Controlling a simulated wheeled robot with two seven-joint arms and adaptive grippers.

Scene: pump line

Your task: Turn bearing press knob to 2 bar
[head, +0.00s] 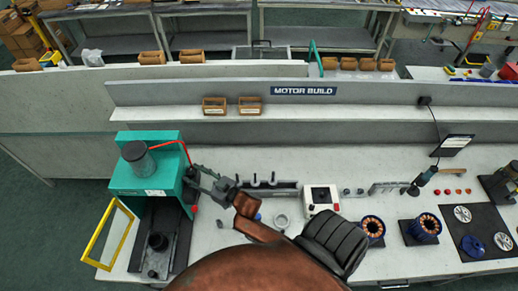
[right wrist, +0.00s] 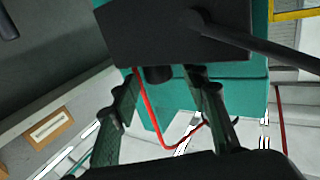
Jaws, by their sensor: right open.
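The bearing press (head: 120,178) is a teal machine with a dark cylinder on top, at the left of the bench in the head view. Its teal body also shows in the right wrist view (right wrist: 232,97). My right gripper (head: 199,181) is at the press's right side, with its fingers pointing toward it. In the right wrist view my right gripper (right wrist: 163,78) is open. A short dark round part, possibly the knob (right wrist: 158,74), shows between the fingertips below a dark block (right wrist: 170,35). I cannot tell whether the fingers touch it. Its setting is not readable. My left gripper is out of view.
A red hose (head: 170,143) runs over the press and hangs near my fingers in the right wrist view (right wrist: 160,125). A yellow frame (head: 107,234) stands at the press's left. A white box with a dark screen (head: 320,199) and copper-wound motor parts (head: 424,228) are to the right.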

